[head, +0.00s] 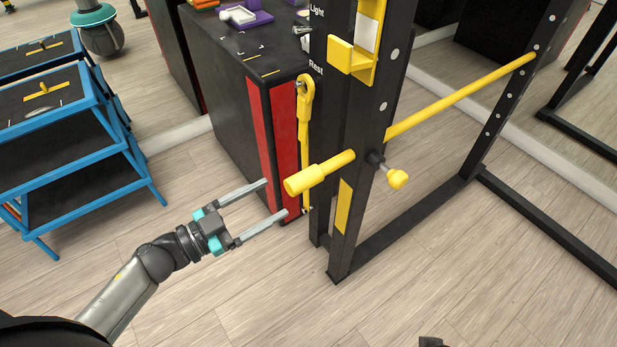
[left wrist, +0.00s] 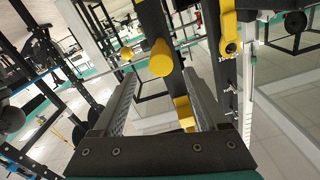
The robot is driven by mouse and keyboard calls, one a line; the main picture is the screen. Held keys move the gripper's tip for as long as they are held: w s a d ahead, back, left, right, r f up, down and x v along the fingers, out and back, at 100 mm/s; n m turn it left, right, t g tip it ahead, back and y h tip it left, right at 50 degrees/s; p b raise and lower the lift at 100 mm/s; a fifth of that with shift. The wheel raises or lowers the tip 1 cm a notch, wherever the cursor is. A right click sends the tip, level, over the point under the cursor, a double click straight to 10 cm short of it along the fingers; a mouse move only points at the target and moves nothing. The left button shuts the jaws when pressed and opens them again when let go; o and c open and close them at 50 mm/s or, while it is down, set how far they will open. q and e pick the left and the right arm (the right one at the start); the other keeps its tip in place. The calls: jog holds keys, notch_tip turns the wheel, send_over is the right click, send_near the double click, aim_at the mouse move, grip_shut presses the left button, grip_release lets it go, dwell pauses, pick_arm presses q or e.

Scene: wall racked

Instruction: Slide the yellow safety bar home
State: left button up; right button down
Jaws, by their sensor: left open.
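The yellow safety bar (head: 462,94) runs through the black rack upright (head: 355,130) to the far upright at the upper right. Its thick near end sticks out to the left of the near upright. My left gripper (head: 277,198) is open and empty, with its fingertips just left of and a little below that end. In the left wrist view the bar's round end (left wrist: 162,62) shows beyond and between the open fingers (left wrist: 160,95), apart from them. A yellow knob pin (head: 397,179) sticks out of the upright's right side. My right gripper is not identifiable in view.
A black cabinet with red strips (head: 258,120) stands behind the left fingers. A yellow strap or lever (head: 305,120) hangs beside the upright. A yellow hook (head: 350,55) is higher on it. A blue cart (head: 75,130) stands at left. The floor in front is clear.

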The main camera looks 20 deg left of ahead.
aim_at(309, 178)
pick_arm(q)
jog(key=b+x, duration=0.2)
jog(key=x, duration=0.8)
jog(key=shift+w+d, duration=0.1)
jog(key=shift+w, duration=0.15)
pick_arm(e)
jog(key=shift+t, duration=0.4)
jog(key=r, duration=0.1)
jog(key=w+r, duration=0.1)
jog(key=r, duration=0.3)
jog(key=shift+w+a+r, duration=0.1)
jog(key=shift+w+r, duration=0.05)
jog(key=shift+w, duration=0.15)
pick_arm(q)
grip_shut()
